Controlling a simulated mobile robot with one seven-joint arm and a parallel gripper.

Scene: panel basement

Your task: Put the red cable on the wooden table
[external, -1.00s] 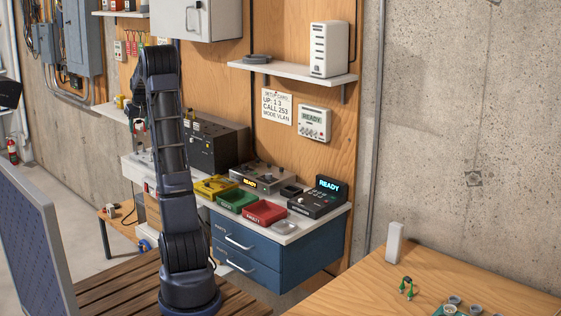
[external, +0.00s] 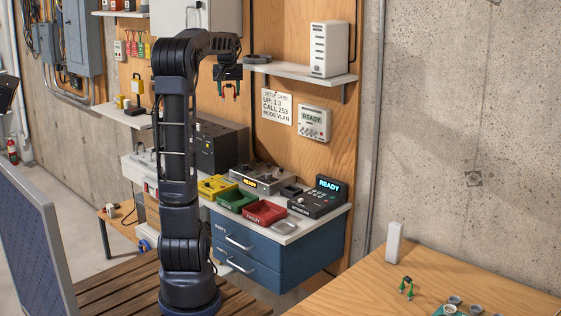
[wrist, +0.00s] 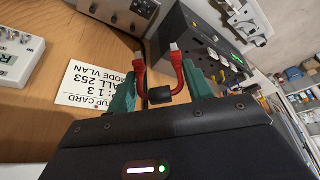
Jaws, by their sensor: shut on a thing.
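My gripper (external: 230,82) hangs high in front of the wooden wall panel, left of the setup card. It is shut on the red cable (external: 236,91), a short bent lead held above the workbench. In the wrist view the red cable (wrist: 139,77) lies between the green fingers of my gripper (wrist: 160,92); its two pale plug ends point away and a black band (wrist: 159,95) joins its middle. A wooden table (external: 345,286) is at the lower right, apart from my gripper, with its near part cut off by the picture edge.
The white shelf (external: 290,70) is right of my gripper. Coloured trays and devices fill the workbench (external: 318,220).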

